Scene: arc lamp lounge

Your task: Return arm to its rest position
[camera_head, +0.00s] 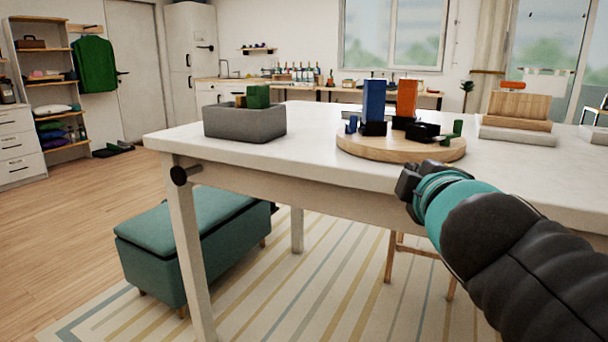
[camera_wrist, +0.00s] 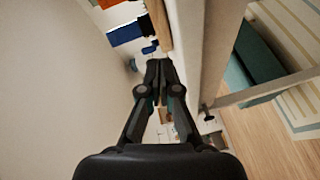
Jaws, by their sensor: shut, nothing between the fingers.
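My gripper (camera_head: 408,182) is at the front edge of the white table (camera_head: 300,165), in front of and below the round wooden board. In the wrist view my gripper (camera_wrist: 159,66) has its two dark fingers together, with nothing between them. My teal and black arm reaches in from the lower right of the head view. I cannot tell whether the gripper touches the table edge.
A round wooden board (camera_head: 375,149) on the table bears a blue block (camera_head: 374,100), an orange block (camera_head: 406,98) and small dark pieces. A grey bin (camera_head: 240,122) with green blocks stands left. A teal bench (camera_head: 185,245) is below.

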